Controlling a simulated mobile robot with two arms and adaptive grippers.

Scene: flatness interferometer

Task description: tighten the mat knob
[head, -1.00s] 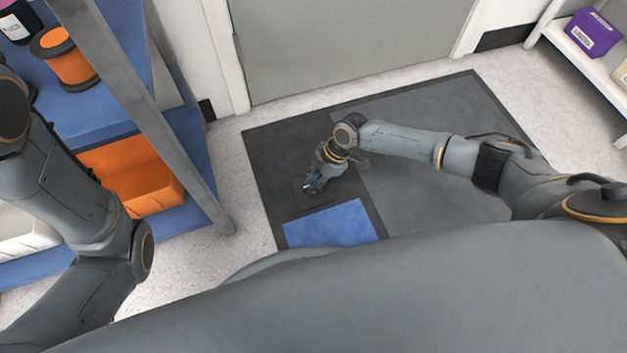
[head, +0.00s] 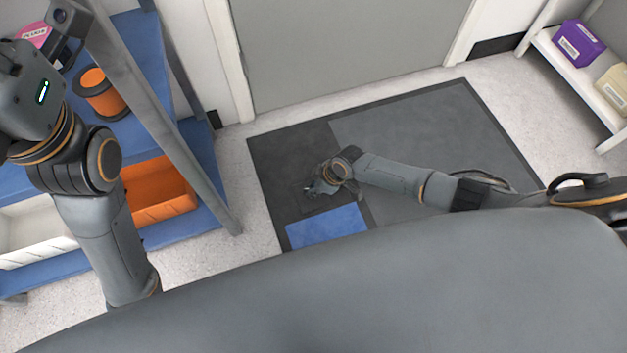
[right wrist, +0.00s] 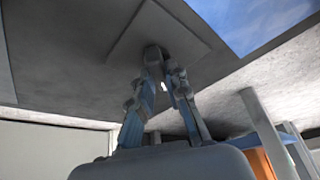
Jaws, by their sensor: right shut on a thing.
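The dark mat (head: 440,140) lies on the floor before a grey door. It has a darker left part with a blue panel (head: 327,226). My right gripper (head: 314,192) is down at the darker part, just above the blue panel in the head view.
A blue shelf unit with a grey post (head: 165,120) stands at left, close to my left arm. It holds an orange spool (head: 100,92) and an orange bin (head: 158,192). A white shelf with a purple box (head: 578,42) is at right. Most of the mat is clear.

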